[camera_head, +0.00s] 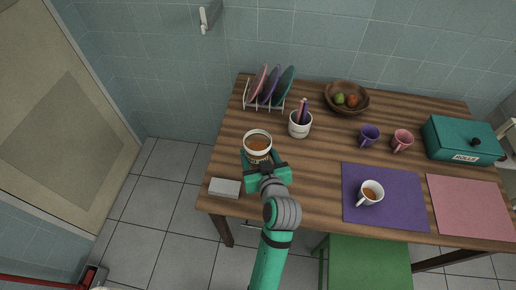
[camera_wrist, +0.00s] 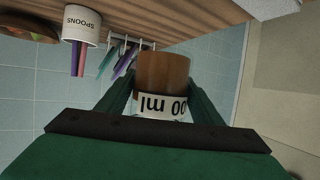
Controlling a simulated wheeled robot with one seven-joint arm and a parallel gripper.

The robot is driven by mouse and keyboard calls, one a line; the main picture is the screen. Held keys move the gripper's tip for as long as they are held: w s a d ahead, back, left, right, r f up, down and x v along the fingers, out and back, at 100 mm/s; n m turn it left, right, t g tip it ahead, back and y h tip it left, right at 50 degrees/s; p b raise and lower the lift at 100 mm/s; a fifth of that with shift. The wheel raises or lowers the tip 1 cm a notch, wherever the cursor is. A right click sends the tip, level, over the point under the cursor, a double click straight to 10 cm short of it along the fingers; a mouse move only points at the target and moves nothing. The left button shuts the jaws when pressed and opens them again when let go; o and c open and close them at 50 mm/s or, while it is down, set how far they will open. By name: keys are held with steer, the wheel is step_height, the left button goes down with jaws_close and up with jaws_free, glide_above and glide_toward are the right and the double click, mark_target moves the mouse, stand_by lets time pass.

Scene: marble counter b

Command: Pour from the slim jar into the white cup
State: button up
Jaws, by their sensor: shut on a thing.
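My gripper (camera_head: 260,162) is shut on the slim jar (camera_head: 257,145), which has a pale rim and brown liquid inside. The jar is held near the table's left side and looks about upright. In the wrist view the jar (camera_wrist: 163,72) shows between the two fingers, brown with a white band reading "00 ml", upside down in that picture. The white cup (camera_head: 371,192) stands upright on the purple mat (camera_head: 408,211), to the right of my gripper and apart from it. Brown liquid shows in the cup, and its handle points to the lower left.
A white spoon pot (camera_head: 300,126) and a plate rack (camera_head: 265,104) stand behind the jar. A grey block (camera_head: 225,187) lies at the left front edge. A fruit bowl (camera_head: 361,99), purple mug (camera_head: 369,135), pink mug (camera_head: 402,140) and teal box (camera_head: 460,143) stand farther right.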

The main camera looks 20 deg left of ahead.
steer(key=shift+s+d+r, duration=0.2)
steer(key=shift+s+r, duration=0.1)
steer(key=shift+s, duration=0.2)
steer(key=shift+s+d+r, duration=0.15)
steer(key=shift+s+r, duration=0.1)
steer(key=shift+s, duration=0.25)
steer(key=shift+s, duration=0.1)
steer(key=w+d+f+m+t+h, duration=0.1)
steer(key=w+d+f+m+h, duration=0.2)
steer(key=d, duration=0.5)
steer(key=w+d+f+m+h, duration=0.3)
steer(key=d+f, duration=0.1)
steer(key=d, duration=0.5)
steer(key=w+d+f+m+t+h, duration=0.1)
steer(key=w+d+f+m+h, duration=0.2)
steer(key=d, duration=0.5)
steer(key=shift+w+d+f+t+h, duration=0.3)
steer(key=shift+w+d+f+h, duration=0.05)
steer(key=shift+f+h, duration=0.15)
steer(key=shift+d+r, duration=0.1)
